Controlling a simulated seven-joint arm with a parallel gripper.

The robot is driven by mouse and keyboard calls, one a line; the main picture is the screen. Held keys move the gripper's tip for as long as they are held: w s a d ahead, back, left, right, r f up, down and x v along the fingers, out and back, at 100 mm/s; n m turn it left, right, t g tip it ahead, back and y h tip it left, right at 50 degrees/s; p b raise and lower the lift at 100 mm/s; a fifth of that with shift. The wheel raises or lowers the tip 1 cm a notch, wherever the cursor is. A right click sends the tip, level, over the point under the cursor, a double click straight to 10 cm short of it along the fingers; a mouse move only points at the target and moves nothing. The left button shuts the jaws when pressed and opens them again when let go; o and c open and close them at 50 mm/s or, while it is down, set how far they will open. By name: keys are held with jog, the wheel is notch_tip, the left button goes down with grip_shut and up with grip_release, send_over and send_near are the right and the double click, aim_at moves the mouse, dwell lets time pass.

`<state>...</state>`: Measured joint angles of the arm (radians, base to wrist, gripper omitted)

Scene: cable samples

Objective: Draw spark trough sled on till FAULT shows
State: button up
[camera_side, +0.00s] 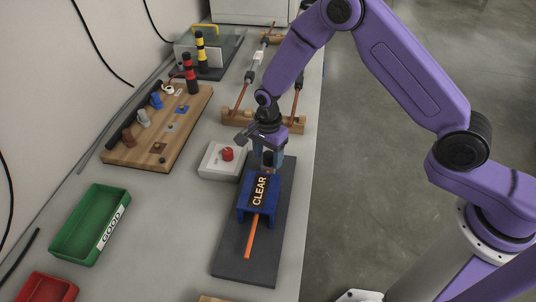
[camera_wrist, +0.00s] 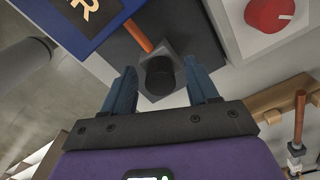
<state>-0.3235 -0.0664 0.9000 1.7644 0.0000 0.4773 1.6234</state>
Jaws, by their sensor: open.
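A blue housing (camera_side: 258,198) stands on a dark grey base slab (camera_side: 238,262) and bears a dark display reading CLEAR. An orange cable (camera_side: 251,238) runs under the housing and out of its near side. In the wrist view the cable (camera_wrist: 138,36) also leads to a grey block with a round black knob (camera_wrist: 160,76), apparently the sled's handle. My gripper (camera_side: 268,161) is low at the far end of the housing. Its blue fingers (camera_wrist: 160,68) are open, one on each side of the knob, with gaps showing. The side view hides the knob behind my fingers.
A white box with a red knob (camera_side: 227,154) stands close left of my gripper. A wooden cable rack (camera_side: 292,124) is behind it. A wooden board with posts (camera_side: 150,150), a green GOOD tray (camera_side: 75,240) and a red tray (camera_side: 45,287) lie left. The bench edge is right.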

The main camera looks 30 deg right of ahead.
jog(key=shift+f, duration=0.1)
grip_shut()
jog(key=shift+w+d, duration=0.6)
jog(key=shift+w, duration=0.05)
grip_release()
notch_tip(320, 180, up, 18)
jog(key=shift+f, duration=0.25)
dwell(1.5)
